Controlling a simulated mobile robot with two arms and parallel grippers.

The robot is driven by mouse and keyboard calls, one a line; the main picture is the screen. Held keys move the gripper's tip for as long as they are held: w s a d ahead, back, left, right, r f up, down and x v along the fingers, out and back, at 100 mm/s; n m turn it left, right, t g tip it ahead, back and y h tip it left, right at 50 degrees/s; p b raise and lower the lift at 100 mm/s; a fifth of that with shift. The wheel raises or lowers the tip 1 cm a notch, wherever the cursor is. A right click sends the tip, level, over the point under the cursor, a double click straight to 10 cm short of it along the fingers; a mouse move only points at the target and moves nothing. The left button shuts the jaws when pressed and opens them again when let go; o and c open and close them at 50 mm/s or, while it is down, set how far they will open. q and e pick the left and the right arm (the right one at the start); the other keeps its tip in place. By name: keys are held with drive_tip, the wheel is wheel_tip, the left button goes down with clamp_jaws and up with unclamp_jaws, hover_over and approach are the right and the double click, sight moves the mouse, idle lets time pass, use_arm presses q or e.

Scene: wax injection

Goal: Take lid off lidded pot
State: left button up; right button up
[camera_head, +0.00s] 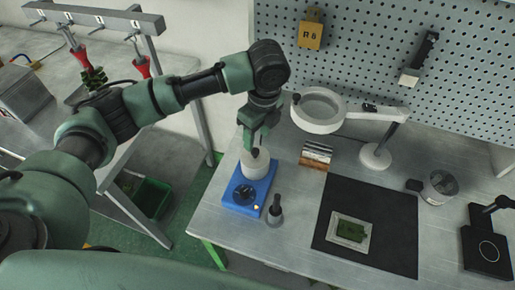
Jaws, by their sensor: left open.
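A pale lidded pot (255,165) sits at the back of a blue base unit (238,203) with a dark dial, on the left part of the metal bench. A small dark knob shows at the top of the pot. My left gripper (258,146) points down at the pot's top, with its green fingers apart around or just over the knob. I cannot tell whether they touch it. The gripper hides part of the lid. My right gripper is not in view.
A ring magnifier lamp (318,110) stands close right of the gripper. A small dark nozzle-like tool (275,211) stands beside the blue base. A black mat (390,205) bears a green piece (350,231). A grey can (440,187) stands farther right. The pegboard (460,60) rises behind.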

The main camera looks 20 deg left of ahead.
sight(255, 150)
use_arm(q)
drive_tip(key=f, duration=0.1)
drive_tip(key=f+p, duration=0.1)
drive_tip(key=f, duration=0.1)
drive_tip(key=shift+s+a, duration=0.15)
drive_tip(key=shift+s, duration=0.1)
drive_tip(key=f, duration=0.1)
drive_tip(key=f+p, duration=0.1)
drive_tip(key=f, duration=0.1)
drive_tip(key=shift+w+a, duration=0.1)
drive_tip(key=shift+w, duration=0.25)
clamp_jaws()
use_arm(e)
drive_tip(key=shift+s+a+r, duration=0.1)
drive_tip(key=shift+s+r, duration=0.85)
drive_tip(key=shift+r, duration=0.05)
